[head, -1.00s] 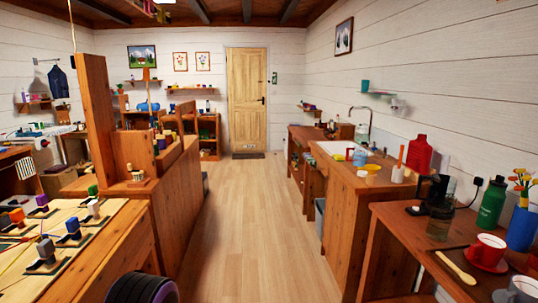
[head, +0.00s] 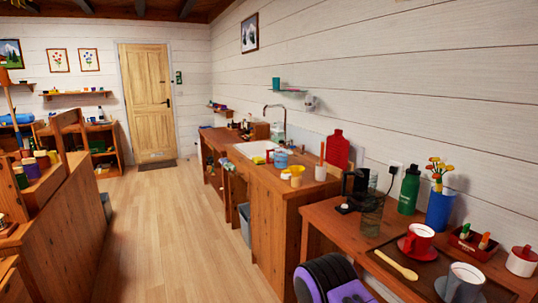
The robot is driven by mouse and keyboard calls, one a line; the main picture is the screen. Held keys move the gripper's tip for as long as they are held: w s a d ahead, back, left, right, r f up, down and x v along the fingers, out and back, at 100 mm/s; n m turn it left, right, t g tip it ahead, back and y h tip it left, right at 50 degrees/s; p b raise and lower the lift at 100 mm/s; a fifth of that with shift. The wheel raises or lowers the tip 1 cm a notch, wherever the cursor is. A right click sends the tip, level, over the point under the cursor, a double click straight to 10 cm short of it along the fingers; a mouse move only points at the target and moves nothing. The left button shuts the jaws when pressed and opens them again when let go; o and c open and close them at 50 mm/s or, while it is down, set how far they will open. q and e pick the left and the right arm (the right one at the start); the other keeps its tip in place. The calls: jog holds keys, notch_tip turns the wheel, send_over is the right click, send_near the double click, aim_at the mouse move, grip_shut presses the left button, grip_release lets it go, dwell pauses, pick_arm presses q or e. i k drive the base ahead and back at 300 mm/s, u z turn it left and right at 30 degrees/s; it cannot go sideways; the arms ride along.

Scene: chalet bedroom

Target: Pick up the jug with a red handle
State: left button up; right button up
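A small light-blue vessel (head: 281,160) stands on the counter by the sink, with a bit of red at its left side. It may be the jug with the red handle, but it is too small to be sure. Neither of my grippers shows in the head view.
The wooden counter (head: 283,191) with its white sink (head: 252,149) runs along the right wall. The nearer table holds a green bottle (head: 409,190), a blue vase (head: 440,209) and a wooden spoon (head: 396,266). The floor (head: 170,225) between the counter and the left cabinet is clear.

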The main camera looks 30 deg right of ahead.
aim_at(280, 151)
jog(key=i, duration=3.25)
jog(key=z, duration=2.55)
